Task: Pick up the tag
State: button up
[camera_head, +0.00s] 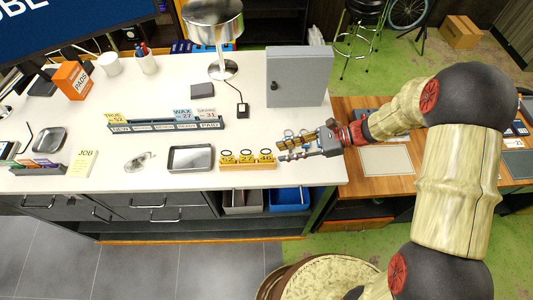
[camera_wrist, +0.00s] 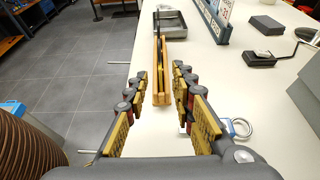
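Three yellow numbered tags (camera_head: 246,157) with dark rings stand in a row on a wooden rack (camera_head: 247,167) near the front right of the white table. In the wrist view the rack (camera_wrist: 159,98) shows end-on, ahead of and between my fingers. A silver ring (camera_wrist: 241,128) with a small blue piece, perhaps another tag, lies on the table beside my right finger, partly hidden by it. My gripper (camera_head: 283,147) is low over the table, right of the rack, pointing left. In the wrist view my gripper (camera_wrist: 161,85) is open, with nothing seen held.
A metal tray (camera_head: 191,158) lies left of the rack. A grey box (camera_head: 298,77) stands behind my gripper. A sign rack (camera_head: 165,125) is farther back. The table's front edge is close by, with drawers below.

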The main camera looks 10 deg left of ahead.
aim_at(266, 155)
jog(key=p+x, duration=0.1)
jog(key=x, duration=0.6)
jog(key=shift+a+r, duration=0.1)
jog(key=shift+c, duration=0.5)
grip_shut()
